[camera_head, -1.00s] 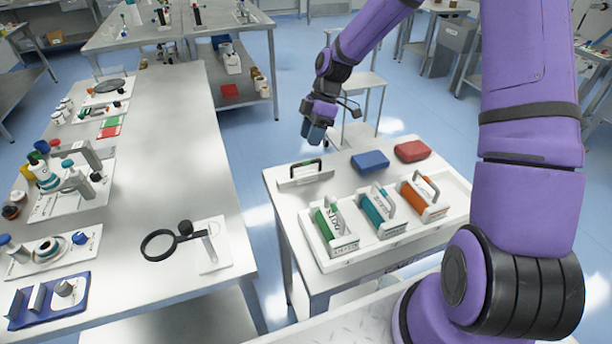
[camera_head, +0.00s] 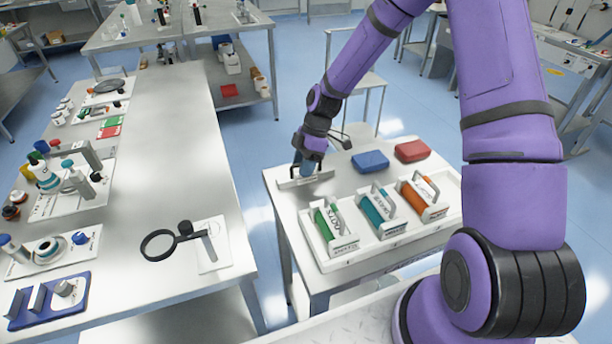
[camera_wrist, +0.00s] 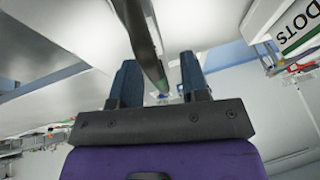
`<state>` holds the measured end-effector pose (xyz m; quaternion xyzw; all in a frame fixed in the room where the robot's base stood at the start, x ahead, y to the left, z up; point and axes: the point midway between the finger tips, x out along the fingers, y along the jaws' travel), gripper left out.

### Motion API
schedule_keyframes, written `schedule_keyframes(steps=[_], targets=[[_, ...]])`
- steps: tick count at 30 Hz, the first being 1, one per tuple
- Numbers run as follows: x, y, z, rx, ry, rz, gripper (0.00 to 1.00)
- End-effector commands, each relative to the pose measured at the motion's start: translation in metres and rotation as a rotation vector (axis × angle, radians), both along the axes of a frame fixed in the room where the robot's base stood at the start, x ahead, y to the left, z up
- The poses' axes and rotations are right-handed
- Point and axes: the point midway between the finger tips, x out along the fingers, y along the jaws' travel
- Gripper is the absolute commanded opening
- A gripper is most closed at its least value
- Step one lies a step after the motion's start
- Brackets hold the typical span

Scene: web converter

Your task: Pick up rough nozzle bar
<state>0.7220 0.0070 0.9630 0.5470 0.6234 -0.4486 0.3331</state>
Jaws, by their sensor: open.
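A pale bar (camera_head: 289,184) with a dark upright handle lies at the back left of the small table. I take it as the nozzle bar, but its label is not readable. My gripper (camera_head: 304,172) is down at this bar and hides most of the handle. In the wrist view my gripper (camera_wrist: 159,65) has its two blue fingers apart, and the dark handle (camera_wrist: 140,40) runs between them. The handle sits closer to the right finger near its end. I cannot tell whether it touches either finger.
A white tray (camera_head: 345,262) in front holds green (camera_head: 335,226), teal (camera_head: 376,213) and orange (camera_head: 416,197) handled blocks. A blue block (camera_head: 370,161) and a red block (camera_head: 411,151) lie to the right. A long bench (camera_head: 175,140) with lab items stands left.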

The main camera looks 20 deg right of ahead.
Motion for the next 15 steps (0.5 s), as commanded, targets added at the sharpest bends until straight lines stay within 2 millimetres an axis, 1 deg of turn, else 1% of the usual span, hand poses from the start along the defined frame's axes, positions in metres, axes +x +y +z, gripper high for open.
schedule_keyframes(steps=[1, 2, 3, 5, 6, 7, 15], targets=[[0.0000, -0.0001, 0.0002, 0.000, 0.000, 0.000, 0.41], [0.0000, -0.0001, 0.0002, 0.000, 0.000, 0.000, 0.39], [0.0000, 0.0000, 0.0002, 0.000, 0.000, 0.000, 0.30], [0.0001, 0.0000, 0.0003, 0.000, 0.000, 0.000, 0.16], [0.0002, 0.0000, 0.0003, 0.000, 0.000, 0.000, 0.07], [0.0002, -0.0001, 0.0004, 0.000, 0.000, 0.000, 0.00], [0.0004, 0.0001, 0.0007, 0.000, -0.001, 0.001, 0.00]])
